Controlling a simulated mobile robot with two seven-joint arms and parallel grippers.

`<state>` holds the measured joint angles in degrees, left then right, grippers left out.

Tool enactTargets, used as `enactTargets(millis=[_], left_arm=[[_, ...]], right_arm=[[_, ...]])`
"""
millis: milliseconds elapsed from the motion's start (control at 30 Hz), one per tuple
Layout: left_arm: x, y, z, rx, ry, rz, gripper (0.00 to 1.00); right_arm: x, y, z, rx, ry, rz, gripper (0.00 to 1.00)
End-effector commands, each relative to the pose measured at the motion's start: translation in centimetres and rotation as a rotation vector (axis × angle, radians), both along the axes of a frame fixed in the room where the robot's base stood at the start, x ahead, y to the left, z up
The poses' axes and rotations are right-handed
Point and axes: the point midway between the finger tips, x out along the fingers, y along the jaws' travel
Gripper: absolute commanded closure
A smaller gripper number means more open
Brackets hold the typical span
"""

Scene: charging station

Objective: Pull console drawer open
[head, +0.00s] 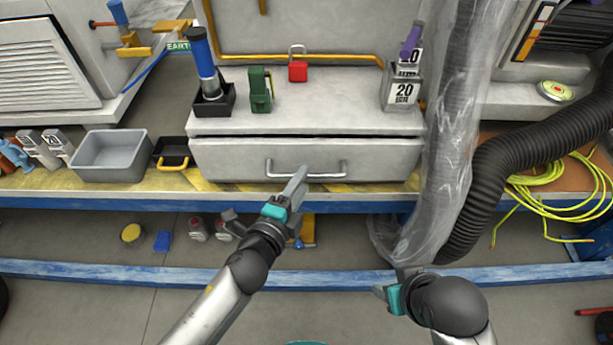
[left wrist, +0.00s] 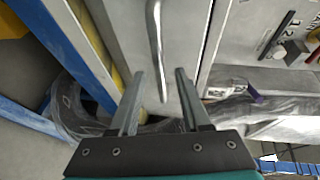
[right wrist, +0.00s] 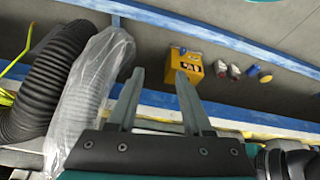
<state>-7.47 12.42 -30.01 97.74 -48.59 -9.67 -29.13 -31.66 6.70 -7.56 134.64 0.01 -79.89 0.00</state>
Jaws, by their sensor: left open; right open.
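The console drawer (head: 230,160) is a wide grey front under the console top, and it looks shut. Its metal bar handle (head: 330,176) runs across the middle. My left gripper (head: 298,188) is at the handle in the head view, its fingers overlapping the handle's middle. In the left wrist view the handle (left wrist: 155,45) reaches down between the open fingers of the left gripper (left wrist: 157,95). I cannot tell if they touch it. In the right wrist view the right gripper (right wrist: 162,90) is open and empty.
A plastic-wrapped hose (head: 440,150) and a black corrugated hose (head: 485,190) hang right of the drawer. A grey bin (head: 108,172) and a black tray (head: 170,150) stand left of it. A red padlock (head: 298,70) and green block (head: 260,90) stand above.

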Motion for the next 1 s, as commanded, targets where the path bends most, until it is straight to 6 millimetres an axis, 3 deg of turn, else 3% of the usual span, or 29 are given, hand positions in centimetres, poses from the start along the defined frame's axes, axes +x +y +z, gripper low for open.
enactTargets(millis=[300, 667, 1000], left_arm=[[2.6, -1.1, -0.6, -0.001, 0.0, 0.0, 0.53], [2.9, -1.2, -0.6, -0.001, 0.0, 0.0, 0.53], [2.9, -1.2, -0.6, -0.001, 0.0, 0.0, 0.91]], right_arm=[[-0.2, 0.0, 1.7, 0.003, -0.026, -0.001, 0.5], [-0.2, -0.1, 2.0, 0.004, -0.029, -0.001, 0.5], [-0.2, -0.1, 2.0, 0.003, -0.029, -0.001, 0.5]])
